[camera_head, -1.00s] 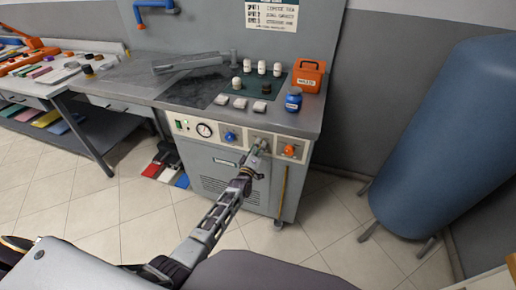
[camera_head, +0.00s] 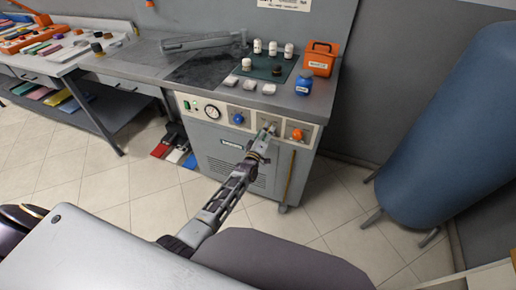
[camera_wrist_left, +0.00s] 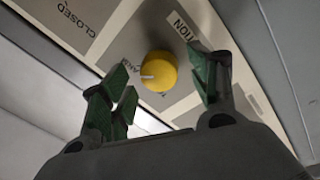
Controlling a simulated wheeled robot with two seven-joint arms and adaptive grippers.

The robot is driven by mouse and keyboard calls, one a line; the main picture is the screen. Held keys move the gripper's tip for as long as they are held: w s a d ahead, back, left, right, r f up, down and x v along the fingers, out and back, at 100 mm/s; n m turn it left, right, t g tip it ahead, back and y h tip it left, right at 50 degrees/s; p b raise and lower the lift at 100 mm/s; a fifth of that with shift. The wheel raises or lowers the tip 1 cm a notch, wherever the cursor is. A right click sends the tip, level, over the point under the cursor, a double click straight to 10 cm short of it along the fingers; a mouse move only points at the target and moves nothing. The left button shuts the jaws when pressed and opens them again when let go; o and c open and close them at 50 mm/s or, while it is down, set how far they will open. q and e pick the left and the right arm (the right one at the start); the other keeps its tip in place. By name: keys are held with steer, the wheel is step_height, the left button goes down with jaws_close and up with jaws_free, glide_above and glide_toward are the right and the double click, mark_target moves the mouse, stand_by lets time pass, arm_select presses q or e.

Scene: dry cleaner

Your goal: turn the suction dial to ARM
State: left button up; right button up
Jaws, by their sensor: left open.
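The suction dial (camera_wrist_left: 160,71) is a round yellow knob on the machine's light front panel in the left wrist view. Its white pointer mark lies toward the picture's left. A partly readable label sits at its upper left, and "...TION" above it. My left gripper (camera_wrist_left: 163,90) is open, with green-padded fingers on either side of the dial; I cannot tell whether they touch it. In the head view my left gripper (camera_head: 268,130) is at the front panel (camera_head: 222,122) and hides the dial. My right gripper is not in view.
White bottles, a blue jar (camera_head: 304,83) and an orange box (camera_head: 321,58) stand on the worktop above. A large blue cylinder (camera_head: 455,130) stands right.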

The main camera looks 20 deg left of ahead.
arm_select(q)
steer(key=s+f, duration=0.1)
steer(key=s, duration=1)
steer(key=shift+a, duration=0.15)
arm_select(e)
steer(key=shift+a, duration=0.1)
arm_select(q)
steer(key=shift+f, duration=0.1)
stand_by(0.6)
